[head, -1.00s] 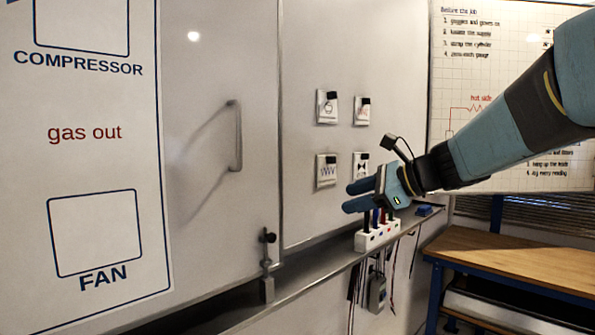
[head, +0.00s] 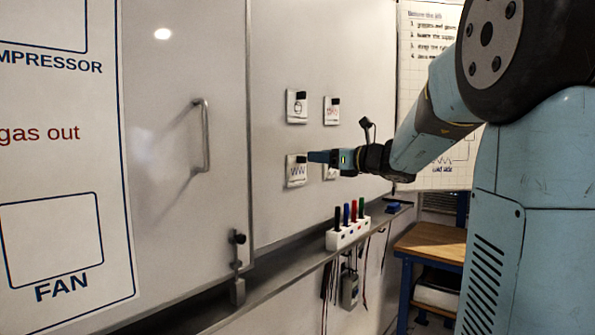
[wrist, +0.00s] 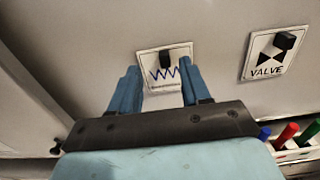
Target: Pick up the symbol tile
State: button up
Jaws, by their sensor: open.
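Several white square symbol tiles with black knobs hang on the whiteboard. The zigzag tile (head: 296,174) is at lower left of the group; it shows in the wrist view (wrist: 152,66) between and beyond my fingers. My gripper (head: 313,157) is open, its fingers spread to either side of that tile's black knob in the wrist view (wrist: 160,84). I cannot tell whether they touch the tile. The VALVE tile (wrist: 267,55) is to the right, mostly hidden behind my gripper in the head view. Two more tiles hang above, one with a round symbol (head: 296,107), one with red marks (head: 331,112).
A ledge (head: 285,281) runs below the board, with a white marker holder (head: 347,234) holding several markers. A door handle (head: 203,135) juts out on the left panel. A wooden bench (head: 432,240) stands at lower right.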

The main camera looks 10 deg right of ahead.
aim_at(305, 157)
jog(key=shift+d+f+x, duration=0.1)
jog(key=shift+f+x, duration=0.1)
jog(key=shift+x, duration=1.1)
jog(key=shift+d+f+x, duration=0.1)
jog(key=shift+f+x, duration=0.05)
jog(key=shift+x, duration=1.15)
jog(key=shift+w+a, duration=0.2)
jog(key=shift+w, duration=0.3)
grip_shut()
